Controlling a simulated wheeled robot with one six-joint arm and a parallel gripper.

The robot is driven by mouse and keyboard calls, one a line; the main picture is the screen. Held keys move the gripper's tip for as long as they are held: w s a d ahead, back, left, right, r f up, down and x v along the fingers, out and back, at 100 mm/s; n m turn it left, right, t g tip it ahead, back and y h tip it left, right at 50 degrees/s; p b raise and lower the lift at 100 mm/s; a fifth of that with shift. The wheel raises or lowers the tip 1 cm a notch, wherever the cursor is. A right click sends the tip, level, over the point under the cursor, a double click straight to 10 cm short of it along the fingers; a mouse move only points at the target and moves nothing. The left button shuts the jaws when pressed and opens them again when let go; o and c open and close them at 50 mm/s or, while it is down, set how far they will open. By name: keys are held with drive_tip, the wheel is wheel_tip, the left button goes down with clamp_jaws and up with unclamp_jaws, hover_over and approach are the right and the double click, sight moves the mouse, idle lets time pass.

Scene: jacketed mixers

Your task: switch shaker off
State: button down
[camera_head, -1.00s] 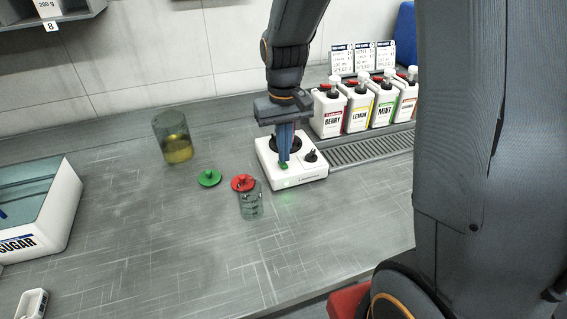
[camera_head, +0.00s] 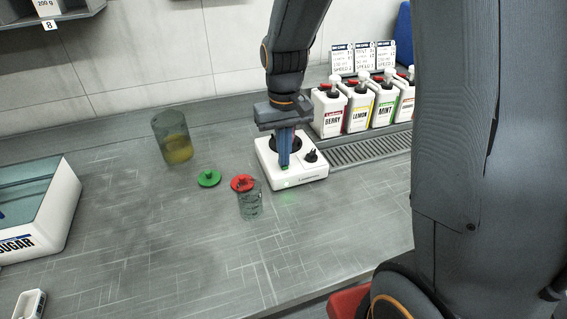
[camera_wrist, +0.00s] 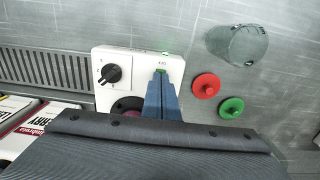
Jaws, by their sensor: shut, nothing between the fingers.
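The shaker (camera_head: 302,178) is a white box on the counter with a dark round platform and a black knob (camera_head: 310,156). It also shows in the wrist view (camera_wrist: 108,58), with the knob (camera_wrist: 110,73) at its left. A small green light glows at its front edge, with a green glow on the counter. My gripper (camera_head: 285,165) is shut and empty, pointing down at the shaker. In the wrist view its blue fingertips (camera_wrist: 160,78) are at the green button (camera_wrist: 161,70), partly covering it. I cannot tell whether they touch it.
A beaker of yellow liquid (camera_head: 177,150) stands left. Labelled bottles (camera_head: 357,110) stand behind right. A sugar box (camera_head: 40,215) is far left.

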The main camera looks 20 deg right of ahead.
drive_tip(key=shift+f, duration=0.15)
wheel_tip(320, 180, up, 7)
drive_tip(key=p, duration=0.6)
idle(0.4)
drive_tip(key=shift+s, duration=0.1)
drive_tip(key=s+d+t, duration=0.1)
drive_tip(key=s+d, duration=0.2)
drive_tip(key=s, duration=1)
drive_tip(key=shift+s+r+m, duration=0.25)
drive_tip(key=shift+s+m, duration=0.15)
